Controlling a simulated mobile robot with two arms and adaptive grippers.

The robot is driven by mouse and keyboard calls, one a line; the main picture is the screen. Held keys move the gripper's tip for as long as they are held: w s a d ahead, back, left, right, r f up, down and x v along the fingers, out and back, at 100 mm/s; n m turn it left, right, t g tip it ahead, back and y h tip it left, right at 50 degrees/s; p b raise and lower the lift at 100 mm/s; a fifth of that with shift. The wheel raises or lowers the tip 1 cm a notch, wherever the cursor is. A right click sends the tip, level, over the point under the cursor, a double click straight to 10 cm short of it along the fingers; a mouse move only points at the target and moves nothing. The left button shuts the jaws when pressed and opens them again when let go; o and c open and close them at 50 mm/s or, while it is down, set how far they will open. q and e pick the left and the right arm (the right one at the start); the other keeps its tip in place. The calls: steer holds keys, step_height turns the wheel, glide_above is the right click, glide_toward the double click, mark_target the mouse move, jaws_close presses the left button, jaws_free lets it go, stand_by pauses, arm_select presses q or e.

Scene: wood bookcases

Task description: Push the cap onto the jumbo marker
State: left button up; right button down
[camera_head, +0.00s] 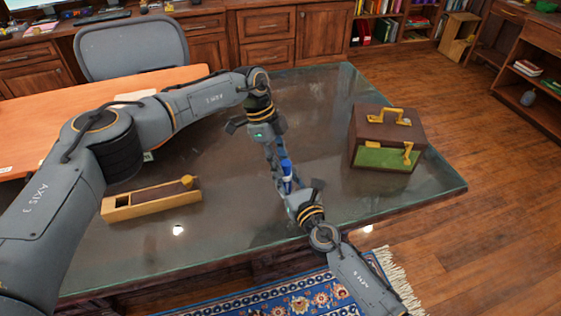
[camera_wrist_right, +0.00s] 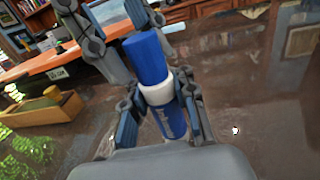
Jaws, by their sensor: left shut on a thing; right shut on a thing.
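The jumbo marker (camera_wrist_right: 170,120) has a blue barrel and a white collar (camera_wrist_right: 155,94). A blue cap (camera_wrist_right: 148,58) stands in line above the collar, with no clear gap between them. In the head view the blue marker and cap (camera_head: 287,172) show as one small upright shape between my grippers. My right gripper (camera_wrist_right: 161,112) is shut around the marker's barrel. My left gripper (camera_head: 278,163) comes down from behind and is shut at the cap; its fingers show beside the cap in the right wrist view. How deep the cap sits cannot be told.
All this is over a dark glass-topped table (camera_head: 220,232). A long wooden box (camera_head: 150,204) lies at the left, and a brown and green case (camera_head: 387,140) with brass handles stands at the right. A grey chair (camera_head: 132,52) and orange-brown desk (camera_head: 40,120) are behind. The front right tabletop is clear.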

steer(key=shift+w+d, duration=0.2)
steer(key=shift+d, duration=0.05)
arm_select(q)
steer(key=v, duration=0.3)
steer(key=shift+a+r, duration=0.1)
steer(key=shift+r, duration=0.2)
arm_select(e)
steer(key=shift+s+a, duration=0.1)
steer(key=c, duration=1)
jaws_free()
steer(key=shift+a, duration=0.1)
steer(key=shift+s, duration=0.1)
steer(key=v, duration=1.2)
arm_select(q)
steer(key=shift+f, duration=0.1)
